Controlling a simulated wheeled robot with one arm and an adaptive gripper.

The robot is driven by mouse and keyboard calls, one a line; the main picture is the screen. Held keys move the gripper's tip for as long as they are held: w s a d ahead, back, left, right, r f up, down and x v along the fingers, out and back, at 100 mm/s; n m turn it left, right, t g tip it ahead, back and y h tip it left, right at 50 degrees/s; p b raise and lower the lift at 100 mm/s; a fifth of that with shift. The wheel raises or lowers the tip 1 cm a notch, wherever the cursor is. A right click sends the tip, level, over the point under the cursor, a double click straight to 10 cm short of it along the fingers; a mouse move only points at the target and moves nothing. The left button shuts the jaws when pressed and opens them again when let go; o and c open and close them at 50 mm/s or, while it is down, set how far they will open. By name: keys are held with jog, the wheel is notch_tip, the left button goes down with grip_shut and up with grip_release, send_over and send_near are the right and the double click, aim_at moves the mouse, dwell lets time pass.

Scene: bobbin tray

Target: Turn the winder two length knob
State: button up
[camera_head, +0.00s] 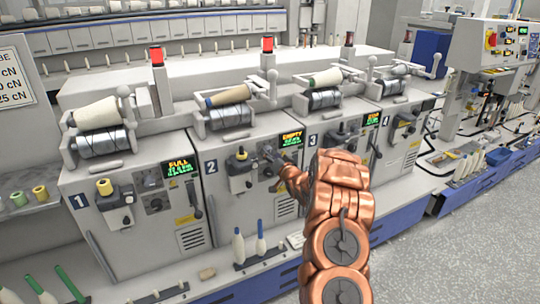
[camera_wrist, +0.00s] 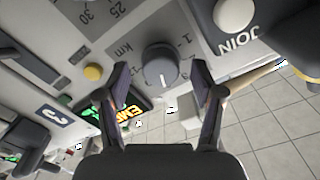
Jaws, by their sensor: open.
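Winder two (camera_head: 226,150) carries the number 2 and a screen reading EMPTY (camera_head: 292,138). In the wrist view its length knob (camera_wrist: 160,66) is a round dark grey knob with a pale pointer line, set in a dial marked km. My gripper (camera_wrist: 159,82) is open, with one finger on each side of the knob in the picture. I cannot tell whether the fingers touch it. In the head view my gripper (camera_head: 273,159) is at winder two's front panel, below and left of the screen, and the knob cannot be made out there.
A white JOIN button (camera_wrist: 233,14) and a yellow button (camera_wrist: 93,72) sit near the knob. Winder one (camera_head: 130,185) stands left, and winder three (camera_head: 325,120) right. Bobbins stand on a low rail (camera_head: 262,258) below. Grey floor (camera_head: 440,250) is clear at right.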

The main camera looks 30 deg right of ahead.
jog(key=s, duration=1.1)
jog(key=shift+a, duration=0.45)
jog(key=shift+w+r, duration=0.1)
jog(key=s+a+r+n+g+p, duration=0.1)
jog(key=s+a+r+n+g, duration=0.15)
jog(key=s+a+g, duration=0.4)
jog(key=s+a+r+n+g+p, duration=0.1)
jog(key=s+a+r+g, duration=0.2)
jog(key=a, duration=0.6)
jog(key=s+a+r+n+g, duration=0.1)
jog(key=s+a, duration=0.4)
jog(key=s, duration=0.8)
jog(key=s+a+r+n+g+y+p, duration=0.1)
jog(key=s+a+r+g, duration=0.2)
jog(key=s, duration=1)
jog(key=s+a+r+n+g+p, duration=0.1)
jog(key=s+a+r+g, duration=0.1)
jog(key=s+a+g, duration=0.4)
jog(key=s+a, duration=0.3)
jog(key=s, duration=0.4)
jog(key=shift+r+n+y, duration=0.3)
jog(key=shift+r+n, duration=0.05)
jog(key=shift+a, duration=0.1)
jog(key=shift+c, duration=0.2)
